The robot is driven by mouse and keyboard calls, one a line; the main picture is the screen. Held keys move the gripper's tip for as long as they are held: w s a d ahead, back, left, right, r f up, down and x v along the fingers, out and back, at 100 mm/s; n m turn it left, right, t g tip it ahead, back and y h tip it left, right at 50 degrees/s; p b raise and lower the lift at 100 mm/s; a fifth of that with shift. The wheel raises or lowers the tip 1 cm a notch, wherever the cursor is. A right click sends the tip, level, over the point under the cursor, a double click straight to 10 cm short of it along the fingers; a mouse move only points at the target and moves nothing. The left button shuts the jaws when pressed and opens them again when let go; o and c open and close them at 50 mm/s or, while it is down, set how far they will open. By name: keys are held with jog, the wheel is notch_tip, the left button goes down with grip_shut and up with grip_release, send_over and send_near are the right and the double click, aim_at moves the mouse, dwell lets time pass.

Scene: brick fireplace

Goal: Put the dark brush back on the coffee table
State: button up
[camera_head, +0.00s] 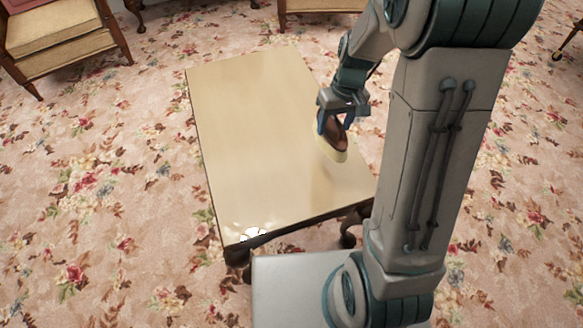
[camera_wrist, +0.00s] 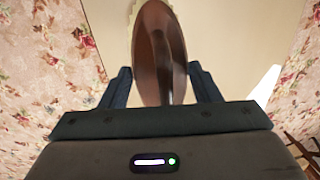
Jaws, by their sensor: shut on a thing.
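The dark brush (camera_head: 338,138) has a reddish-brown back and pale bristles. My gripper (camera_head: 335,122) is shut on it near the right edge of the coffee table. In the wrist view the brush (camera_wrist: 160,55) stands between the two fingers of my gripper (camera_wrist: 164,88), with a strip of pale bristles at its far end. The coffee table (camera_head: 245,120) has a bare, glossy tan top, and it also shows behind the brush in the wrist view (camera_wrist: 230,45). The brush is over the table top; I cannot tell whether its bristles touch it.
An armchair (camera_head: 60,40) stands at the upper left and another seat (camera_head: 320,6) at the top. Floral carpet (camera_head: 110,180) surrounds the table. The table top is clear apart from a bright reflection near its front edge.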

jog(key=s+a+f+b, duration=0.1)
jog(key=a+f, duration=0.1)
jog(key=a, duration=0.1)
jog(key=s+a+f+b, duration=0.1)
jog(key=s+a+f, duration=0.1)
jog(key=a, duration=0.2)
jog(key=s+a+f+b, duration=0.1)
jog(key=s+a+f, duration=0.1)
jog(key=a+f, duration=0.1)
jog(key=shift+a, duration=0.4)
jog(key=shift+w+f+b, duration=0.1)
jog(key=shift+f+b, duration=0.85)
jog(key=shift+f, duration=0.9)
jog(key=shift+f, duration=0.2)
jog(key=o, duration=1.2)
jog(key=shift+r, duration=0.1)
